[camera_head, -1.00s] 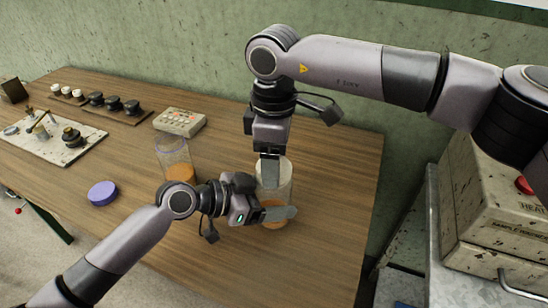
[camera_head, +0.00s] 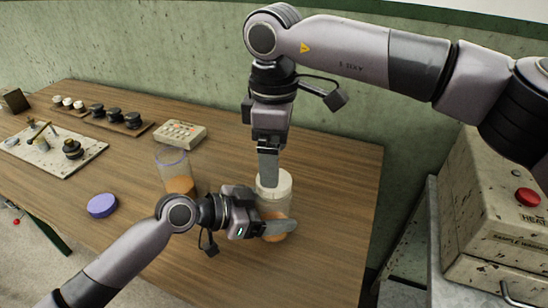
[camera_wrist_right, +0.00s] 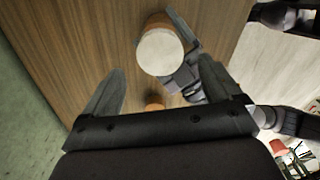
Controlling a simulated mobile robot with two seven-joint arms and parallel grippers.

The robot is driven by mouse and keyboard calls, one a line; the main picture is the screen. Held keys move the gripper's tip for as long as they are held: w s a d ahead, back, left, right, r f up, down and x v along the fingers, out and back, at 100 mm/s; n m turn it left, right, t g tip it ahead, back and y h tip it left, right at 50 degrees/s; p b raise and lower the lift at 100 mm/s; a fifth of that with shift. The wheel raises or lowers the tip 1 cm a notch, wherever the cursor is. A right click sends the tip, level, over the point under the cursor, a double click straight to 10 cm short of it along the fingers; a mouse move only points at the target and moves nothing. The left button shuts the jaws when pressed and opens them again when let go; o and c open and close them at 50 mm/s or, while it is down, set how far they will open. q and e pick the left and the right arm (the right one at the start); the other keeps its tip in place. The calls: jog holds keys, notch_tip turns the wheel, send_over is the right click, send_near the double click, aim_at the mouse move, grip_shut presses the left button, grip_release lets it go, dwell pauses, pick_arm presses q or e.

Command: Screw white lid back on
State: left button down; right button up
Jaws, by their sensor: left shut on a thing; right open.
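The jar (camera_head: 273,210) with orange contents stands on the wooden table, and the white lid (camera_head: 284,186) sits on its top. My left gripper (camera_head: 278,229) is shut on the jar's side, low down. My right gripper (camera_head: 268,180) points down from above at the lid. In the right wrist view, the white lid (camera_wrist_right: 160,52) shows as a pale disc beyond the open fingers of my right gripper (camera_wrist_right: 160,85). From these views I cannot tell whether the lid is tight.
A second clear jar (camera_head: 174,167) with orange contents stands open to the left. A purple lid (camera_head: 102,205) lies on the table. A keypad box (camera_head: 180,133) stands behind, near the wall. The table's right edge is near the held jar.

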jog(key=shift+c, duration=0.3)
jog(key=n, duration=0.5)
jog(key=shift+r+n, duration=0.2)
jog(key=shift+n, duration=0.2)
jog(key=n, duration=0.4)
jog(key=shift+r+n, duration=0.2)
jog(key=shift+n, duration=0.2)
jog(key=n, duration=0.4)
jog(key=shift+r+n, duration=0.2)
jog(key=shift+n, duration=0.2)
jog(key=n, duration=0.6)
jog(key=shift+r, duration=0.25)
jog(key=n, duration=0.5)
jog(key=shift+r, duration=0.15)
jog(key=n, duration=0.6)
jog(key=shift+r, duration=0.25)
jog(key=n, duration=0.5)
jog(key=shift+r, duration=0.15)
jog(key=n, duration=0.4)
jog(key=shift+r+n, duration=0.2)
jog(key=shift+n, duration=0.2)
